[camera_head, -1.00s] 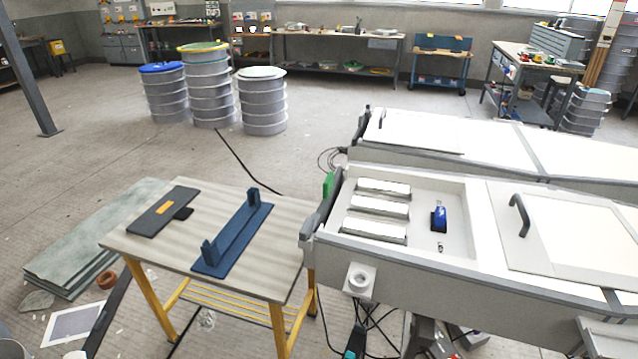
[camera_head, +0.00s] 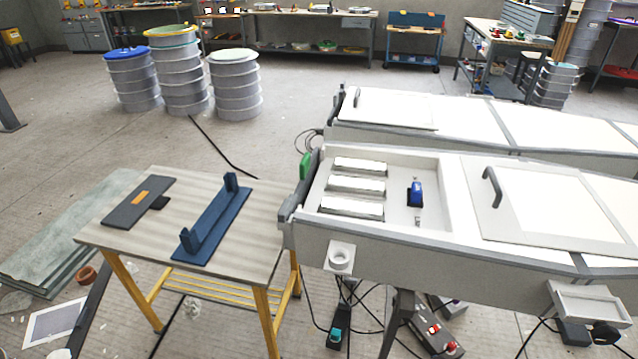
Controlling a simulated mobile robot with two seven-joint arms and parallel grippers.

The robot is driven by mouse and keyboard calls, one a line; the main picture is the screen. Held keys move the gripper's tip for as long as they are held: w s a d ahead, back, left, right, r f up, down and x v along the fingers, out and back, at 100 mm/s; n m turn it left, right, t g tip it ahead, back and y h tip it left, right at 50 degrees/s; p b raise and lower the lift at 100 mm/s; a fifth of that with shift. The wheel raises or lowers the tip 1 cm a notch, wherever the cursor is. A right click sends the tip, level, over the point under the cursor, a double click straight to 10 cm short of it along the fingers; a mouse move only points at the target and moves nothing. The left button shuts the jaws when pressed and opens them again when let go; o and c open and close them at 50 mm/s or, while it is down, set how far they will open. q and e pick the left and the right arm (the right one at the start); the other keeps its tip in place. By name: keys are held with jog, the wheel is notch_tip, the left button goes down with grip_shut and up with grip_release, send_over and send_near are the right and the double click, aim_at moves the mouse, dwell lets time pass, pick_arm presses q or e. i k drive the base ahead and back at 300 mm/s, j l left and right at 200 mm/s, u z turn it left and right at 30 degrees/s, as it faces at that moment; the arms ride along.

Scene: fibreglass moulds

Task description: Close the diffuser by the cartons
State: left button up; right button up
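A long white bench unit (camera_head: 370,245) runs from the middle to the right. Its left end has an open recess (camera_head: 440,215) holding three white bar-shaped blocks (camera_head: 357,187) and a small blue device (camera_head: 415,193). To the right of the recess a flat white panel (camera_head: 555,205) with a dark curved handle (camera_head: 492,187) lies on top of the unit; it looks like the diffuser. A similar unit behind has a panel (camera_head: 390,108) with a handle at its left end, and no open recess shows there. I cannot make out any cartons for sure. Neither gripper is in view.
A small table (camera_head: 240,230) with yellow legs holds a blue bracket (camera_head: 212,220) and a dark plate (camera_head: 138,203). Ribbed drums (camera_head: 235,90) stand behind. Cables, a red-buttoned box (camera_head: 437,330) and a grey slab (camera_head: 70,225) lie on the floor. The floor at left centre is open.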

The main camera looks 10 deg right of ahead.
aim_at(544, 206)
jog(key=z, duration=1.7)
